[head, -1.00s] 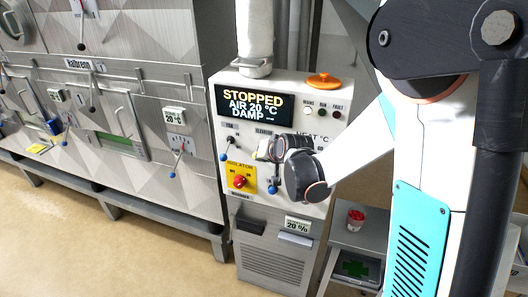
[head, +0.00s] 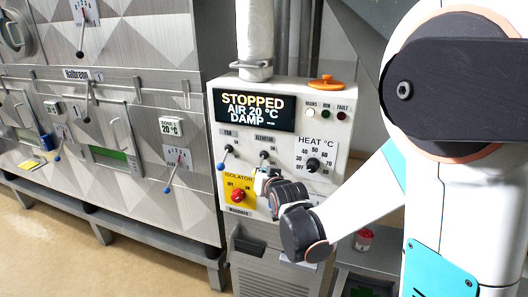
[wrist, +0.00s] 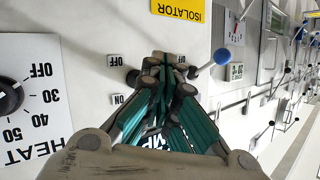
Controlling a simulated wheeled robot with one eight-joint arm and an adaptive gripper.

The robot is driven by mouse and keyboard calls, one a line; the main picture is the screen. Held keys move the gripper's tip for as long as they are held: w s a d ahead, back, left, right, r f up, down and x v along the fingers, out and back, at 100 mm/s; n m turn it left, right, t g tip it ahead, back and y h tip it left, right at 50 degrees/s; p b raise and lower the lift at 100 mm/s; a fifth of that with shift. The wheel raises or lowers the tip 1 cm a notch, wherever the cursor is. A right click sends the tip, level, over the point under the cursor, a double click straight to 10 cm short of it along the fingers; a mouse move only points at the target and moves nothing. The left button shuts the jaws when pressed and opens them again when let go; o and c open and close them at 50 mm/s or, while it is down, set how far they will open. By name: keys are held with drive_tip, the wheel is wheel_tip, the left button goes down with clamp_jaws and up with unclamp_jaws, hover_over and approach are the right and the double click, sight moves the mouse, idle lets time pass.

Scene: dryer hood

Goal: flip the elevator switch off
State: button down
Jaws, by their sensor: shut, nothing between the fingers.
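The elevator switch (head: 264,154) is on the white control panel (head: 205,125), under the ELEVATOR label and right of the fan switch (head: 226,150). In the wrist view, which is upside down, its dark pivot (wrist: 133,78) shows just left of my fingers, between OFF and ON labels. Its lever is mostly hidden, so its position cannot be told. My gripper (head: 264,181) is just below the switch in the head view, close to the panel. In the wrist view my gripper (wrist: 164,70) has its fingers together and empty. Contact with the lever cannot be told.
The yellow isolator plate (head: 233,184) with its red knob (head: 239,196) is left of my gripper. The heat dial (head: 312,165) is to the right. The fan lever's blue knob (wrist: 222,56) stands out close to my fingers. The display (head: 253,110) reads STOPPED.

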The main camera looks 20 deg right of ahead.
drive_tip(key=shift+r, duration=0.2)
drive_tip(key=shift+r+p, duration=0.5)
drive_tip(key=shift+r, duration=0.1)
